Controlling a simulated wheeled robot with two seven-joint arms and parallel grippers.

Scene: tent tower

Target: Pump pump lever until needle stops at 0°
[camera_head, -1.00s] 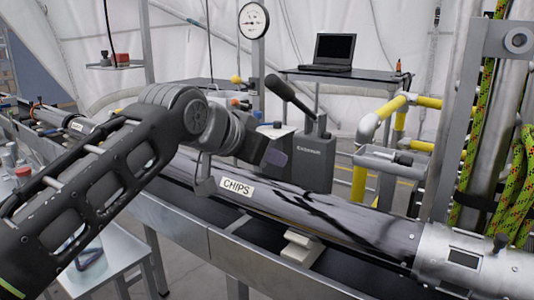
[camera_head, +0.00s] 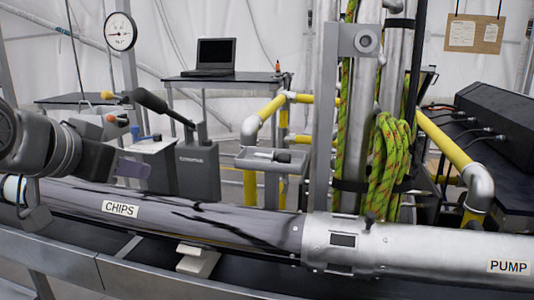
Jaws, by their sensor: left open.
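The pump lever (camera_head: 165,108) is a black-handled lever that slants up to the left from a grey box-shaped pump body (camera_head: 197,170). A round white gauge (camera_head: 120,31) hangs behind it at the upper left; its needle is too small to read exactly. My left gripper (camera_head: 85,190) is at the left, open and empty, below and left of the lever and apart from it. My right gripper is not in view.
A long tube labelled CHIPS (camera_head: 121,209) runs along the front into a metal cylinder labelled PUMP (camera_head: 450,252). Yellow railings (camera_head: 270,108), a steel post (camera_head: 325,110) and a coiled green rope (camera_head: 390,165) stand right of the lever. A laptop (camera_head: 213,56) sits behind.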

